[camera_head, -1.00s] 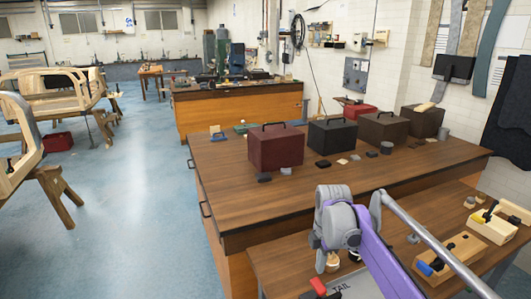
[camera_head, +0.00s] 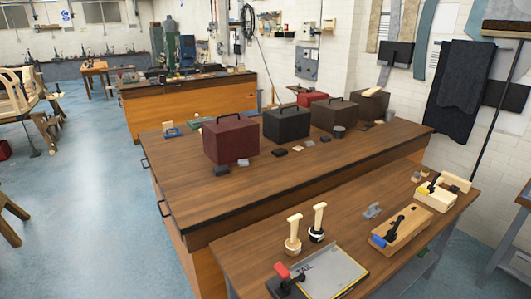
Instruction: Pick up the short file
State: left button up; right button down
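I cannot pick out the short file for certain. Two small upright tools with pale wooden tops, one with a light round base (camera_head: 292,236) and one with a dark base (camera_head: 317,223), stand on the near brown bench (camera_head: 240,257). A flat grey board (camera_head: 332,272) with a yellow edge and dark lettering lies in front of them. A red and black tool (camera_head: 284,277) is at its left corner. Neither of my grippers is in view.
The larger bench (camera_head: 290,187) behind holds a red box (camera_head: 231,139), a black box (camera_head: 286,123) and brown boxes. Blue floor is open at left.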

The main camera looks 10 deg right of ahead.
aim_at(373, 210)
jog(key=z, duration=1.35)
